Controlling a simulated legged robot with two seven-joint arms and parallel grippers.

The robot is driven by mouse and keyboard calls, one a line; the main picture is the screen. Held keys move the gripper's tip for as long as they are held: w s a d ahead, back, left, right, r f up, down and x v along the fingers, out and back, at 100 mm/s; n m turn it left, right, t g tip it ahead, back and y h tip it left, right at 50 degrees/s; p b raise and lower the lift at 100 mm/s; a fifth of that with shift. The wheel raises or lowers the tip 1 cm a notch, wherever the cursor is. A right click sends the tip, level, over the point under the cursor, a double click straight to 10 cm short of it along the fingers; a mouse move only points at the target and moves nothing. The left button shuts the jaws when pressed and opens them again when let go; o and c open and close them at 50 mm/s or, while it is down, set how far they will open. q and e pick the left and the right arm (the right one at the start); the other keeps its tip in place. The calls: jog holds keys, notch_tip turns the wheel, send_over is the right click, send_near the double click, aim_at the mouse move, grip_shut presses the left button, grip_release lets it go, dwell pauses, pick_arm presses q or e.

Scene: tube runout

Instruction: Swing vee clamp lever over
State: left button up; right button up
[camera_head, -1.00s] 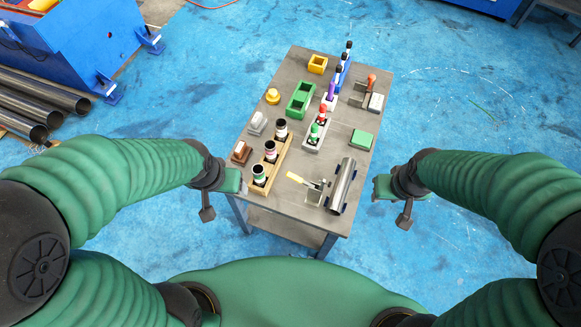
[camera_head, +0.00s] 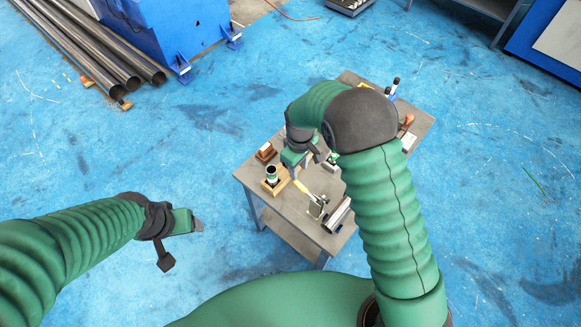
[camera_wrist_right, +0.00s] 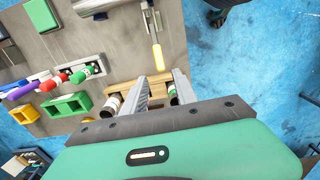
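The vee clamp (camera_head: 316,207) stands near the table's front edge, its yellow-handled lever (camera_head: 302,187) pointing up-left. The steel tube (camera_head: 340,212) lies beside it, partly hidden by my right arm. In the right wrist view the yellow handle (camera_wrist_right: 158,57) ends close to the gap between my right fingertips; contact cannot be told. The clamp's metal body (camera_wrist_right: 150,18) shows above it. My right gripper (camera_wrist_right: 160,75) is open, its two fingers apart with nothing seen between them. In the head view it hangs (camera_head: 299,160) just beyond the handle. My left gripper (camera_head: 197,224) is off the table's left side; its opening is unclear.
A wooden rack (camera_wrist_right: 150,86) with dark-capped bottles lies behind my right fingers. My right arm hides much of the table. Blue floor surrounds it.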

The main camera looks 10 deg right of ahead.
aim_at(297, 182)
notch_tip(297, 182, down, 8)
jog(key=b, duration=0.7)
jog(key=shift+f, duration=0.25)
jog(key=shift+w+r+p, duration=0.1)
jog(key=shift+p, duration=0.2)
jog(key=shift+a, duration=0.15)
grip_shut()
